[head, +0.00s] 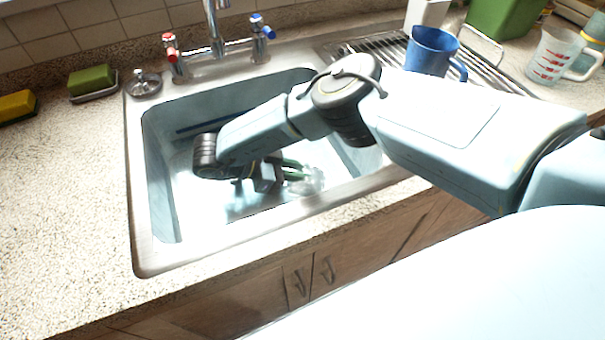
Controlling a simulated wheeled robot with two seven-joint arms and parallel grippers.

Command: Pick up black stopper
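My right arm comes in from the right and reaches down into the sink (160,185). My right gripper (264,180) is low in the basin, beside a green and clear object (305,178). The gripper's fingers are small and partly hidden, so I cannot tell whether they are open or shut, or whether they touch anything. No black stopper can be clearly made out; part of the basin is hidden behind my arm. A round, shiny metal drain piece (144,84) with a knob sits on the sink's back left corner. My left gripper is out of view.
The faucet (215,30) has a red-marked handle (171,50) and a blue-marked handle (259,35). A green sponge (91,79) and a yellow sponge (15,106) lie at left. A blue mug (431,50) and measuring cup (555,55) stand at right. The left counter is mostly clear.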

